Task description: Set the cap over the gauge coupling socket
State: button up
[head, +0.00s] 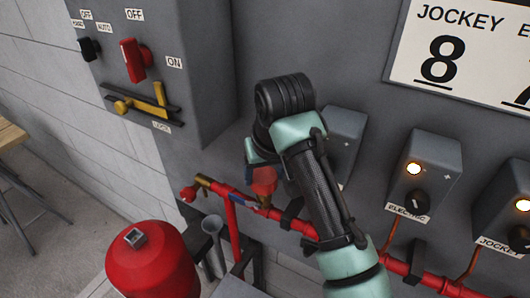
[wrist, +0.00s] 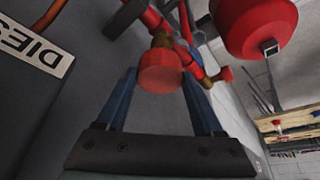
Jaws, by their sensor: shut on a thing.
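A red round cap (wrist: 160,72) sits between the two blue fingers of my gripper (wrist: 158,82) in the wrist view. My gripper is shut on it. In the head view the cap (head: 264,181) shows below my gripper (head: 257,166), partly hidden by the arm. A brass fitting (wrist: 161,41), which looks like the gauge coupling socket, shows just beyond the cap in the wrist view. The cap hides part of it, and I cannot tell whether they touch. In the head view, brass (head: 264,202) shows right under the cap on the red pipe.
The red pipe (head: 300,226) runs along the grey panel, with a brass end fitting (head: 203,181) at left. A red tank (head: 152,262) stands at lower left. Control boxes (head: 426,170) project from the panel at right. A grey cabinet (head: 205,60) stands at upper left.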

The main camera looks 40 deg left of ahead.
jog(key=shift+f, duration=0.5)
dwell(0.4)
jog(key=o, duration=1.5)
jog(key=b+v, duration=0.2)
jog(key=v, duration=1.1)
